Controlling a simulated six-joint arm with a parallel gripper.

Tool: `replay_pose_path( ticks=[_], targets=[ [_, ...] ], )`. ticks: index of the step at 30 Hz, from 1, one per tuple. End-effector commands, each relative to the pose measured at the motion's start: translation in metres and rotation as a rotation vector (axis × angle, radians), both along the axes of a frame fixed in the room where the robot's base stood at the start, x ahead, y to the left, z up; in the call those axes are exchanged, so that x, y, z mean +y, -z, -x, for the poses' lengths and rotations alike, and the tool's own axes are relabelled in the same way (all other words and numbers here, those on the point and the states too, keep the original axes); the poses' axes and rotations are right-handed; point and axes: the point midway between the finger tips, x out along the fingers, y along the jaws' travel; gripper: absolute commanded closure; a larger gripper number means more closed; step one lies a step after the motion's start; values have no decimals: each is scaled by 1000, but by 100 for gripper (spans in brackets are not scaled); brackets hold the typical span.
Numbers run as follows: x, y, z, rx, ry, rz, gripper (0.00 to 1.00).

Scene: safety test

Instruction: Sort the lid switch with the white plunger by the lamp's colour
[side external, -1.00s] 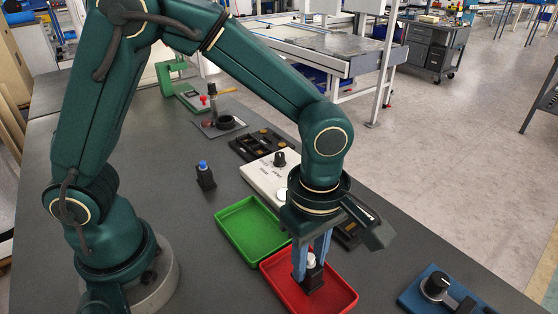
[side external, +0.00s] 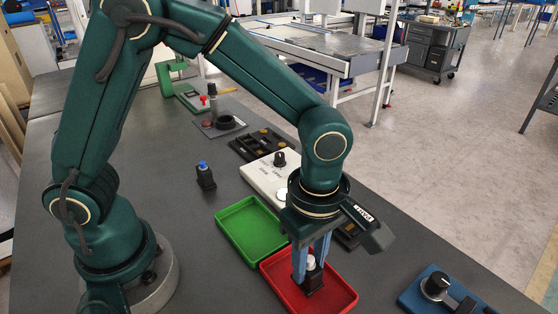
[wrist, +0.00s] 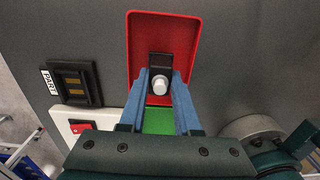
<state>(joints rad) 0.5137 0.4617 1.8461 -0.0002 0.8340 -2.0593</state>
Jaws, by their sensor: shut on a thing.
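The lid switch has a white plunger (side external: 311,262) and a black body (side external: 314,282). It is upright within the outline of the red tray (side external: 345,291); I cannot tell whether it touches the floor. My gripper (side external: 310,271) points down and its blue fingers are shut on the switch. In the wrist view, the white plunger (wrist: 159,86) is between the fingertips (wrist: 159,78), with the red tray (wrist: 184,40) around it. A white box (side external: 262,184) with a black knob stands behind the trays. A red patch (wrist: 83,127) shows on the box in the wrist view; I cannot tell whether it is the lamp.
An empty green tray (side external: 250,230) adjoins the red tray. Another switch with a blue plunger (side external: 204,172) stands left of the box. A black tray of parts (side external: 262,144) lies behind the box. A blue fixture (side external: 440,289) is at the right edge. Bare table lies between.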

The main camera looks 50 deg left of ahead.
Motion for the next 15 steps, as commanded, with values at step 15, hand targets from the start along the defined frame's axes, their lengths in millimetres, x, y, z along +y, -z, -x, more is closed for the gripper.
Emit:
replay_pose_path(
  ticks=[15],
  targets=[
    [0, 8, 0, 0, 0, 0, 100]
  ],
)
